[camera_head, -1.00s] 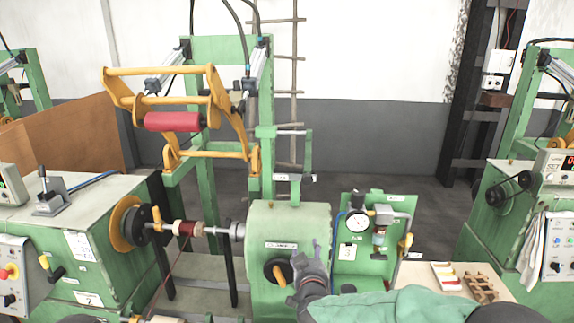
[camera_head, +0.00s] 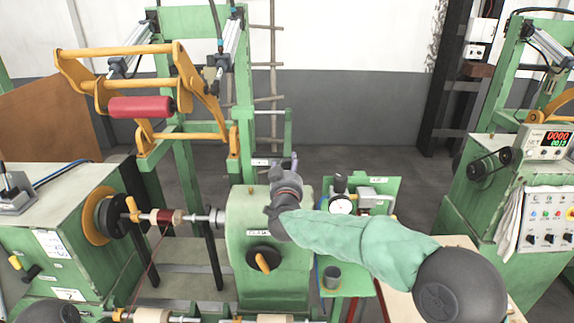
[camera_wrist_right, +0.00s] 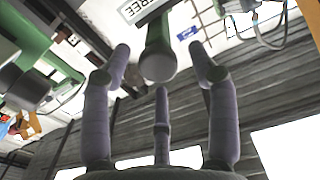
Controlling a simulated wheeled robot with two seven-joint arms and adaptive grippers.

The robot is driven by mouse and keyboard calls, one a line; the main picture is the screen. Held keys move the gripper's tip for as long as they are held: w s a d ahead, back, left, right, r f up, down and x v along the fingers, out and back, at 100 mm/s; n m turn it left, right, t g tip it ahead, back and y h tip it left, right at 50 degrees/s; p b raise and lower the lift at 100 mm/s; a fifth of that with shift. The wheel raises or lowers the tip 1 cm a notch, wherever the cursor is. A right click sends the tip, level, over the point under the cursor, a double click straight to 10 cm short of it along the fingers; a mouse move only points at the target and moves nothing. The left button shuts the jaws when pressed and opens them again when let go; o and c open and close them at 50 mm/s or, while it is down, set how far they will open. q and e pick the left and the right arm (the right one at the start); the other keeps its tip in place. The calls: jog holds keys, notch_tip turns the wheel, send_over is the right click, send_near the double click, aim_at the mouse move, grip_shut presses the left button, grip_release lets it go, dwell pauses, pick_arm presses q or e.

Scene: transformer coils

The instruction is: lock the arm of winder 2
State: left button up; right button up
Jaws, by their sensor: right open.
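The winder in the middle of the head view has a yellow swing arm (camera_head: 130,50) with a red roller (camera_head: 140,107), raised above the coil shaft (camera_head: 195,217). A green lever (camera_head: 289,130) hangs from a thin rod on the green frame, right of the post. My right gripper (camera_head: 284,163) is just below this lever, above the green headstock (camera_head: 240,225). My left gripper is out of view.
A label reading FREE (camera_wrist_right: 145,8) shows in the right wrist view. The headstock has a black knob with a yellow handle (camera_head: 263,260). A gauge (camera_head: 341,204) on a green panel stands right of my wrist. Another winder (camera_head: 490,190) is at the right.

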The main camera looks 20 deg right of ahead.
jog(key=shift+x, duration=1.05)
